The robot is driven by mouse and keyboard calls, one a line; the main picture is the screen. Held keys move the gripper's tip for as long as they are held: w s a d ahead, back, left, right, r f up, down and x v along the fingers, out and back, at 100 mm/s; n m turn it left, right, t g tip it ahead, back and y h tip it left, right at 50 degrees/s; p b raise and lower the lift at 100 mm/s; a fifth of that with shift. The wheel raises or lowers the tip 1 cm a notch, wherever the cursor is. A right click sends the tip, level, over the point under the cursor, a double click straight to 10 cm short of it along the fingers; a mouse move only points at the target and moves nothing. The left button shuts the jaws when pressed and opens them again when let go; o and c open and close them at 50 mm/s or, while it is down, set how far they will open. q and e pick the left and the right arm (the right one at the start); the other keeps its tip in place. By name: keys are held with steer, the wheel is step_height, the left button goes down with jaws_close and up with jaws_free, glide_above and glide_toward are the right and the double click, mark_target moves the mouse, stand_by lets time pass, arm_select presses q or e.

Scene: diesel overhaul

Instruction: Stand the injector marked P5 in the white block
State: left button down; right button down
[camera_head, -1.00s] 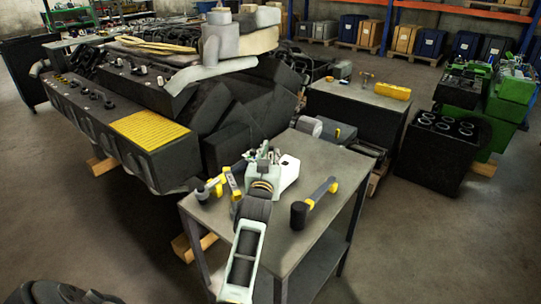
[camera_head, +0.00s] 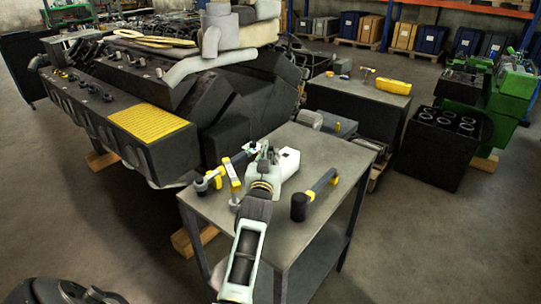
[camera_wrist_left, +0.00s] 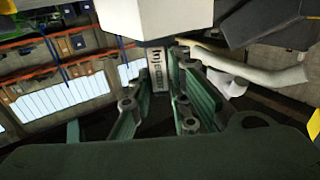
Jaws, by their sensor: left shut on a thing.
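My left gripper (camera_head: 266,156) is over the far part of the grey table. In the left wrist view its green fingers (camera_wrist_left: 158,98) are shut on a dark narrow part with a pale lettered strip (camera_wrist_left: 158,72). The strip's text is only partly readable, and I cannot read P5. A white block-like body (camera_head: 289,160) shows just right of the gripper. A white box face (camera_wrist_left: 155,18) also fills the top of the wrist view, close beyond the fingertips. I cannot tell whether the held part touches it. My right gripper is not in view.
Black-and-yellow tools (camera_head: 214,178) are left of the gripper. The large engine (camera_head: 170,110) borders the table at the left. Bare tabletop shows at the right and back.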

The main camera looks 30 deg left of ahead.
arm_select(q)
steer(key=c, duration=1.6)
jaws_free()
steer(key=shift+o, duration=0.2)
steer(key=shift+f, duration=0.1)
steer(key=shift+s, duration=0.1)
steer(key=v, duration=0.7)
steer(key=shift+d, duration=0.2)
steer(key=shift+s, duration=0.1)
